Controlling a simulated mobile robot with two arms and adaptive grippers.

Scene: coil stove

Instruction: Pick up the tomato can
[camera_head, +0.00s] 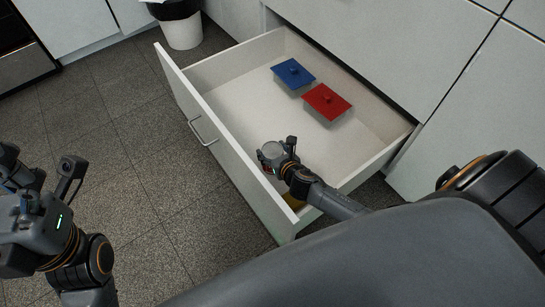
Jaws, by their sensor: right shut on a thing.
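The tomato can (270,152) is inside the open drawer, near its front panel. Its round grey top faces up, and a bit of red shows on its side. My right gripper (276,156) is shut on the can from the right side. The gripper hides part of the can, and I cannot tell whether the can touches the drawer floor. My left gripper (38,180) is at the lower left, outside the drawer, with its fingers apart.
The drawer (232,95) is pulled out. A blue-lidded container (293,74) and a red-lidded container (326,103) stand towards its back. A yellowish thing (293,202) shows partly at the near corner. A white bin (182,30) stands beyond. Tiled floor at left is clear.

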